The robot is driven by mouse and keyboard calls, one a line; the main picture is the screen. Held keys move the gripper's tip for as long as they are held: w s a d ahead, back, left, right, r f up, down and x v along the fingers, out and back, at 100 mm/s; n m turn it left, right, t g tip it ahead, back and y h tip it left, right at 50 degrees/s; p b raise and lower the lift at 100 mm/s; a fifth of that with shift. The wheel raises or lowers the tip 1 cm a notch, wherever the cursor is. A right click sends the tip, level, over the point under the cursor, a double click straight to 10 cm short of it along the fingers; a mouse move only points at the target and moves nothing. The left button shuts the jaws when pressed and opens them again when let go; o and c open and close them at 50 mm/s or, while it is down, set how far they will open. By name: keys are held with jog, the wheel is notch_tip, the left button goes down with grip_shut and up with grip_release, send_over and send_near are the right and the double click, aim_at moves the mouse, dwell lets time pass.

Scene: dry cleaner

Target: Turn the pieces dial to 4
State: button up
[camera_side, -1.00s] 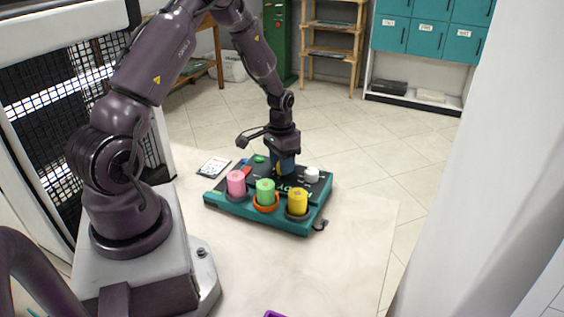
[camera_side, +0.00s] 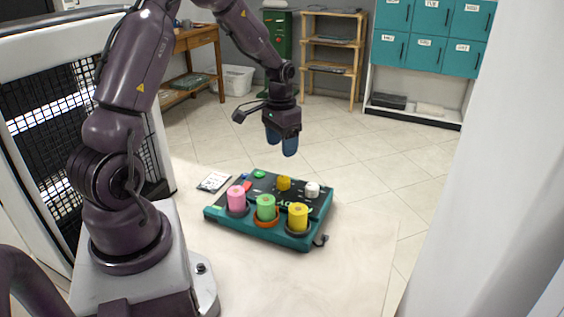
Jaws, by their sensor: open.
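A teal and black control box (camera_side: 218,215) sits on the pale table. On its top are a yellow knob (camera_side: 284,183) and a white knob (camera_side: 312,190) towards the back right, with a green button (camera_side: 260,174) and a red piece (camera_side: 248,187) to their left. Which knob is the pieces dial I cannot tell, and the dial markings are too small to read. My gripper (camera_side: 282,147) is above the box, pointing down, with blue fingers open and nothing between them. It is clear of the yellow knob below it.
The table in front is mostly clear.

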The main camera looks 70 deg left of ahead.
jog(key=shift+r, duration=1.45)
jog(key=s+d+r+m+t, duration=0.1)
jog(key=s+d+r+t, duration=0.1)
jog(key=s+d+r, duration=0.5)
jog(key=s+d+r+m+t, duration=0.1)
jog(key=s+d+r+t, duration=0.2)
jog(key=s+d+r, duration=0.4)
jog(key=d+r, duration=0.2)
jog(key=d, duration=0.5)
jog(key=shift+s+d+r+t, duration=0.15)
jog(key=shift+t, duration=0.15)
